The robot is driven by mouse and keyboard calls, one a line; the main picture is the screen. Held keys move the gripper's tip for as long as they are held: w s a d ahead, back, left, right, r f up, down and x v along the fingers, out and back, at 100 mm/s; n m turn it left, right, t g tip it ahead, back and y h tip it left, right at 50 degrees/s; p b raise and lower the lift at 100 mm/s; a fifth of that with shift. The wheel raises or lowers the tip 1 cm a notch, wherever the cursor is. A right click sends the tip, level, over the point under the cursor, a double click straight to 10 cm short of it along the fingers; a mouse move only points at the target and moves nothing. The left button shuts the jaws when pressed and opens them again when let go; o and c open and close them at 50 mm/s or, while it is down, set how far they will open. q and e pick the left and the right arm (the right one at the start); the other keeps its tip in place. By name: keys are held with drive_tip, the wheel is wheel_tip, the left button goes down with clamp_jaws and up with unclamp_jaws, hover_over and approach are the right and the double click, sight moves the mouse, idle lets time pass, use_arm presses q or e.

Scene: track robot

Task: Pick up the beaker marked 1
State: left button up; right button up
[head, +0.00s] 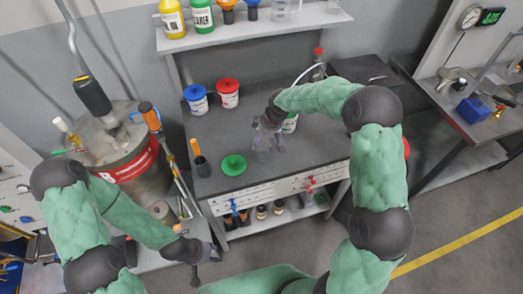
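A clear beaker-like vessel (281,10) stands on the upper shelf; no mark is readable on it. I cannot make out a number 1 on any vessel. My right gripper (268,148) is over the middle of the grey workbench, fingers pointing down and spread apart, with nothing clearly between them. A white tub with a green label (290,124) is partly hidden behind it. My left gripper (206,265) is low at the front left, off the bench, with its fingers apart and empty.
Blue-lidded (196,98) and red-lidded (228,93) tubs stand at the back left of the grey workbench (310,155). A green disc (233,165) lies near its front edge. A metal drum (122,150) stands left. Another bench (475,110) is at right.

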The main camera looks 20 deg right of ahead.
sight(260, 146)
drive_tip(key=shift+s+d+b+x, duration=0.1)
drive_tip(key=shift+b+x, duration=0.1)
drive_tip(key=shift+x, duration=1.2)
drive_tip(key=shift+s+d+b+x, duration=0.1)
drive_tip(key=shift+b+x, duration=0.05)
drive_tip(key=shift+x, duration=1.2)
drive_tip(key=c, duration=1.1)
